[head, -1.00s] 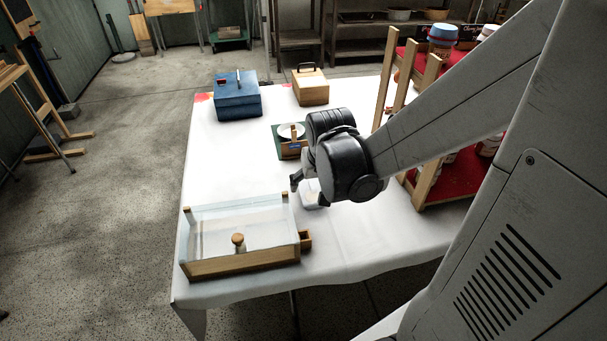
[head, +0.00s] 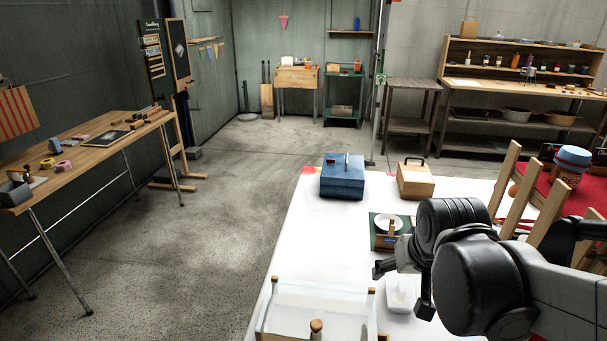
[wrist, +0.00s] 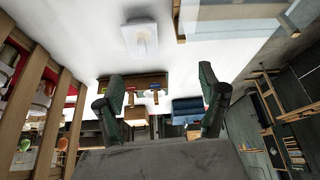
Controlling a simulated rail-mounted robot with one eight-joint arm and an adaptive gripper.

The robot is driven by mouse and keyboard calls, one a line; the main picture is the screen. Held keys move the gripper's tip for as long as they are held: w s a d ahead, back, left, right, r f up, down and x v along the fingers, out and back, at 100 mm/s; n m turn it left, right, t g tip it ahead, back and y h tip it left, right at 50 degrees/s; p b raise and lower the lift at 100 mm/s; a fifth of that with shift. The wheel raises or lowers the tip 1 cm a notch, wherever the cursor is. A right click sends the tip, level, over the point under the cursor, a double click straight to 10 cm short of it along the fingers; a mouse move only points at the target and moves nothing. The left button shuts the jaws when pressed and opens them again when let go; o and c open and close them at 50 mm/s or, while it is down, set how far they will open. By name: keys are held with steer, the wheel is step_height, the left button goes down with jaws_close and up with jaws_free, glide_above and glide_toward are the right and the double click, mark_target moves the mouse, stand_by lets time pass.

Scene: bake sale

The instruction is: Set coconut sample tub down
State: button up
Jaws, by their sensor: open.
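A small whitish tub (head: 399,296), which I take to be the coconut sample tub, sits on the white-covered table (head: 320,245). Its label or contents cannot be read. In the wrist view the tub (wrist: 140,38) lies upper left of centre, beyond the fingertips and apart from them. My gripper (head: 403,289) is open, with its fingers spread. In the wrist view nothing is between the fingers of my gripper (wrist: 161,92). In the head view my wrist hides the table to the right of the tub.
A clear-sided case with wooden posts (head: 316,326) stands at the front. A green board with a white dish (head: 389,225) is behind the tub. A blue box (head: 342,178) and a wooden box (head: 416,180) stand farther back.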

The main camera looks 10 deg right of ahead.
steer(key=s+a+r+n+t, duration=0.1)
steer(key=s+a+r+n, duration=0.1)
steer(key=s+a+r, duration=0.3)
steer(key=shift+s+a+t+y, duration=0.3)
steer(key=shift+s+a+y, duration=0.1)
steer(key=shift+a, duration=0.2)
steer(key=shift+o, duration=0.6)
steer(key=shift+s+a, duration=0.15)
steer(key=o, duration=0.6)
steer(key=shift+r, duration=0.15)
steer(key=shift+c, duration=0.2)
